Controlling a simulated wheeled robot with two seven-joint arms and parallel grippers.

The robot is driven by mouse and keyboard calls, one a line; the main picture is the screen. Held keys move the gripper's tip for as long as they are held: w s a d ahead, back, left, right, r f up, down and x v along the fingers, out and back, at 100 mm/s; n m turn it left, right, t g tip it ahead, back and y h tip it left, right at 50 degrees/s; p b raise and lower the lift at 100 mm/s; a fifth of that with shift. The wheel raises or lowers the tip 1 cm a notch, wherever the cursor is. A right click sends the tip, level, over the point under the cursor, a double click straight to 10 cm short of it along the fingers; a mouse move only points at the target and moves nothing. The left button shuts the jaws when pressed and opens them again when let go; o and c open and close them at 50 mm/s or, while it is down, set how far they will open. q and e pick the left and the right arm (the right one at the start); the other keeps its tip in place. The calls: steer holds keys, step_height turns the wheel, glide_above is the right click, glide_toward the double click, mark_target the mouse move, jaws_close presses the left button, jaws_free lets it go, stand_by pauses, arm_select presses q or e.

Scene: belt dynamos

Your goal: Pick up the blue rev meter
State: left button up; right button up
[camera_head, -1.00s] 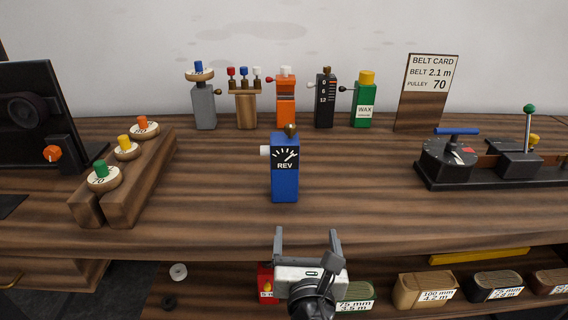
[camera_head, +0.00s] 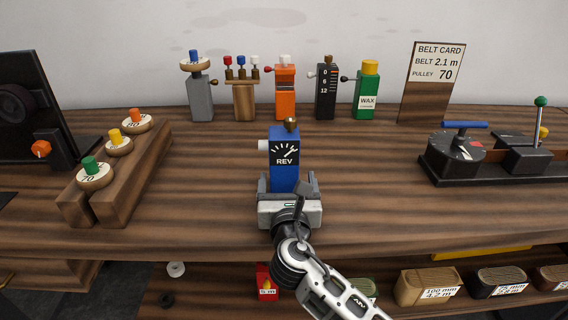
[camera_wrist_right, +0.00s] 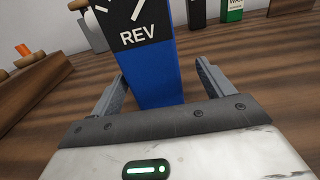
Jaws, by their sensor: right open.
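The blue rev meter (camera_head: 285,165) stands upright on the wooden bench, with a black dial face marked REV, a white knob on its left side and a brass knob on top. My right gripper (camera_head: 289,183) is at its lower front, with one finger on each side. In the right wrist view the meter (camera_wrist_right: 152,75) rises between the two open fingers (camera_wrist_right: 160,88), with a visible gap on the right side; whether the left finger touches it I cannot tell. My left gripper is not in view.
Behind stand a grey tool (camera_head: 201,100), a wooden stand (camera_head: 243,100), an orange tool (camera_head: 285,100), a black tool (camera_head: 325,95) and a green wax bottle (camera_head: 366,95). A pulley rack (camera_head: 125,185) is at left, a black machine (camera_head: 450,165) at right. Bench around the meter is clear.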

mark_target(284, 148)
steer(key=w, duration=0.5)
steer(key=shift+a+f, duration=0.1)
steer(key=shift+a, duration=0.2)
steer(key=c, duration=1.3)
steer(key=shift+c, duration=0.7)
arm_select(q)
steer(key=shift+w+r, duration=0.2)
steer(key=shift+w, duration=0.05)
arm_select(e)
steer(key=shift+r, duration=0.25)
steer(key=shift+r, duration=0.3)
step_height(284, 148, up, 2)
steer(key=shift+r, duration=0.1)
steer(key=s+r+p, duration=0.1)
steer(key=s+r, duration=0.1)
steer(key=s+r+p, duration=0.1)
steer(key=s+r, duration=0.1)
steer(key=r, duration=0.1)
steer(key=shift+r, duration=0.1)
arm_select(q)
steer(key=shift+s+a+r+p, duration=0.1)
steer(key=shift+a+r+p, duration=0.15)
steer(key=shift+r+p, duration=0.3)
arm_select(e)
steer(key=s+r, duration=0.4)
steer(key=s, duration=0.6)
steer(key=shift+a+r, duration=0.15)
steer(key=shift+r, duration=0.2)
